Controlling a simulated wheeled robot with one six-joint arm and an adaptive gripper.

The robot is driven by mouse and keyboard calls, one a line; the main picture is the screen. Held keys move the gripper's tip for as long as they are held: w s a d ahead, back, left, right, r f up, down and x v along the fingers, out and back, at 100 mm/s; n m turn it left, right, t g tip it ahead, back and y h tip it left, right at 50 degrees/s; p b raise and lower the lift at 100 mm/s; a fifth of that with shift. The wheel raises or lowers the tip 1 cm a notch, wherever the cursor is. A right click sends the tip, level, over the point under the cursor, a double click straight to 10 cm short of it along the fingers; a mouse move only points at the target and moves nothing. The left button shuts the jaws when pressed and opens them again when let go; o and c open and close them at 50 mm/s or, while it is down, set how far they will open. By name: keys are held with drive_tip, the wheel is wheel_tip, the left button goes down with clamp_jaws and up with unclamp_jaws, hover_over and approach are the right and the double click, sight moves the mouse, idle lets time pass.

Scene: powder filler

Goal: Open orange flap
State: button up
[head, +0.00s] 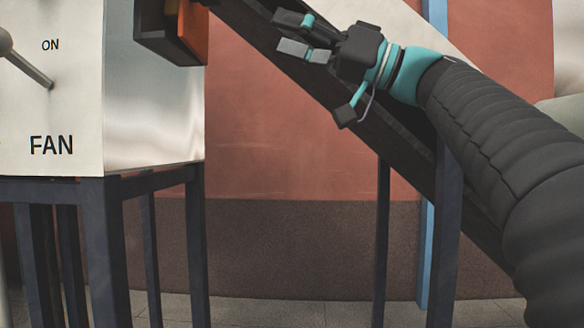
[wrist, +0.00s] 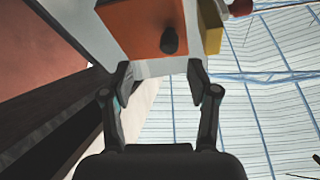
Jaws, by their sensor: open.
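The orange flap (head: 193,33) is on the side of a dark box at the top of the head view, and its upper part is cut off. In the wrist view the orange flap (wrist: 130,28) faces me, with a dark round knob (wrist: 169,41) near its lower right. My gripper (head: 292,34) is open and empty, to the right of the flap, its fingers pointing left. A gap separates them in the head view. In the wrist view my gripper (wrist: 160,76) has its two fingertips just below the flap, with nothing between them. Whether the flap is closed I cannot tell.
A white cabinet marked FAN (head: 50,110) with a lever stands at the left on a dark frame (head: 105,240). A dark sloping beam (head: 395,150) runs behind my arm. The wrist view shows a yellow part (wrist: 210,28) and a red knob (wrist: 240,7) beside the flap.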

wheel_tip(320, 180, down, 23)
drive_tip(key=m+t+h+p, duration=0.1)
drive_tip(key=m+t+h, duration=0.3)
drive_tip(key=m+h, duration=0.5)
drive_tip(key=shift+w+r+m+h, duration=0.15)
drive_tip(key=shift+w+m+h, duration=0.15)
drive_tip(key=shift+w+m, duration=0.15)
